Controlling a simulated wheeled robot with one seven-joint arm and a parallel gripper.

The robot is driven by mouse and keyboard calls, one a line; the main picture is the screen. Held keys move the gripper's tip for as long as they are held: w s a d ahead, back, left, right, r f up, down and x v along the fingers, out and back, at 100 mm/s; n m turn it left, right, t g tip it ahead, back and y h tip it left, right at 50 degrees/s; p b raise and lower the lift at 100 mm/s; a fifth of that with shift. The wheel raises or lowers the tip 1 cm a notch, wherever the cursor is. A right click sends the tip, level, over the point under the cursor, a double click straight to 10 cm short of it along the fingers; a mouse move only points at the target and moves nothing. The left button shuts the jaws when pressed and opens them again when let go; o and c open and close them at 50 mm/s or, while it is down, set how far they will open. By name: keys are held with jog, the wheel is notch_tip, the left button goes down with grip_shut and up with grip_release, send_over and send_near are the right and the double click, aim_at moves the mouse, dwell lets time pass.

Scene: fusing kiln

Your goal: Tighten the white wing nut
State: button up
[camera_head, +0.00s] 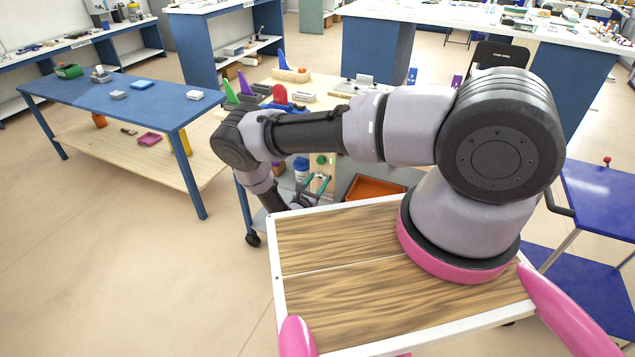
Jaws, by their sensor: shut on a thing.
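My gripper (303,200) is low on the cart, just beyond the wooden top of my base. It is small and partly hidden in this view. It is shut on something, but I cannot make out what. A pale wooden board (322,178) stands right by it, with a green knob-like piece (321,160) near its top. A teal-handled item (318,186) shows beside the gripper. I cannot pick out the white wing nut; it is either hidden by my gripper or too small to see.
A blue and white container (301,170) stands close behind my gripper. An orange tray (374,188) lies to the right on a grey surface. My arm hides part of the cart. A blue table (120,95) stands at left, with open floor in front.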

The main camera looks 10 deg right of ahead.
jog(key=m, duration=0.8)
jog(key=shift+s+f+m, duration=0.1)
jog(key=shift+m, duration=0.3)
jog(key=m, duration=0.9)
jog(key=shift+f, duration=0.15)
jog(key=m, duration=0.4)
jog(key=shift+m, duration=0.3)
jog(key=m, duration=0.4)
jog(key=shift+f, duration=0.15)
jog(key=shift+m, duration=4.4)
